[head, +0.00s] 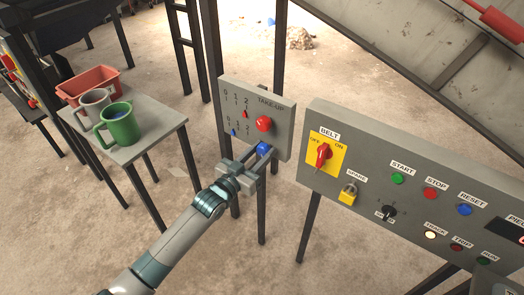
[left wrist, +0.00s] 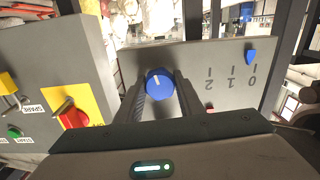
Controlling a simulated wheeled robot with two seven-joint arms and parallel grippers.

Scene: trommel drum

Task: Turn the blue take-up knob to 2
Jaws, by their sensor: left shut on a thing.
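The take-up panel (head: 281,126) carries a red knob (head: 264,124) and, below it, the blue take-up knob (head: 264,149). My left gripper (head: 257,158) is shut on the blue knob, one finger on each side. In the left wrist view the blue knob (left wrist: 159,84) sits between the fingers (left wrist: 160,98), its white mark towards the top of the picture. A blue pointer (head: 234,132) stands by the 0 of the lower scale; the left wrist view shows it too (left wrist: 250,57), with the scale upside down. A red pointer (head: 244,114) stands near the 2 of the upper scale. My right gripper is out of view.
A grey control panel (head: 335,198) with a red belt switch (head: 323,155) and a yellow padlock (head: 348,194) stands close on the right.

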